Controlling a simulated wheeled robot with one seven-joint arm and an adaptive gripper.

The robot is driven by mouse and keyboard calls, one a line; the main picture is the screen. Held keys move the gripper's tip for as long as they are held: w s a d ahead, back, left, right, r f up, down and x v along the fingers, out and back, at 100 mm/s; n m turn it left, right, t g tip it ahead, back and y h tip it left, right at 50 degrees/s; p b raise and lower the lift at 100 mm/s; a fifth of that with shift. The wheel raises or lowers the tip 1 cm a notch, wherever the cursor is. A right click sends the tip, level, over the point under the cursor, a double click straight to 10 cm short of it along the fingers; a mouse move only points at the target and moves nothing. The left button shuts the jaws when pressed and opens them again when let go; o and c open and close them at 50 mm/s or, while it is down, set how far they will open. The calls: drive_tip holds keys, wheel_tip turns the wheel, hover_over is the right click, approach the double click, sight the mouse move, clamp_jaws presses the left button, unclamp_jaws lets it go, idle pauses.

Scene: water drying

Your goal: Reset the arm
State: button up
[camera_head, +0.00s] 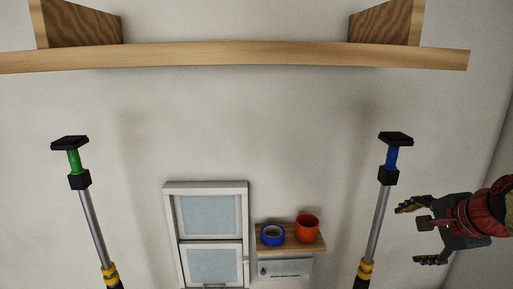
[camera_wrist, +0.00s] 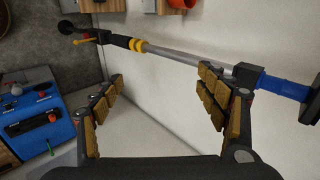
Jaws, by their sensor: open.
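My gripper (camera_head: 408,234) is at the right edge of the head view. Its two fingers are spread and empty, pointing left towards the blue-topped pole (camera_head: 377,222) but apart from it in the picture. In the wrist view the open fingers (camera_wrist: 160,77) show with nothing between their pads. The same pole (camera_wrist: 180,56) runs across behind the fingertips, with its blue section (camera_wrist: 287,88) at the right. I cannot tell how far the fingers are from it in depth.
A green-topped pole (camera_head: 93,222) stands at the left. A wooden shelf board (camera_head: 240,55) crosses the top. Below are a window (camera_head: 244,215) and a small shelf (camera_head: 291,246) with a blue tape roll (camera_head: 272,235) and red cup (camera_head: 308,229). A blue box (camera_wrist: 45,118) shows in the wrist view.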

drive_tip(key=s+a+f+n+g+b, duration=0.1)
drive_tip(key=s+a+f+n+b, duration=0.4)
drive_tip(key=f+b, duration=0.4)
drive_tip(key=s+a+f+n+g+b, duration=0.1)
drive_tip(key=s+a+f+n+b, duration=0.5)
drive_tip(key=f, duration=1.4)
drive_tip(key=s+a+f+n+g+b, duration=0.1)
drive_tip(key=s+a+f+n+b, duration=0.5)
drive_tip(key=f+b, duration=0.6)
wheel_tip(320, 180, down, 3)
drive_tip(key=shift+s+r, duration=0.15)
drive_tip(key=shift+s, duration=0.55)
drive_tip(key=shift+c, duration=0.2)
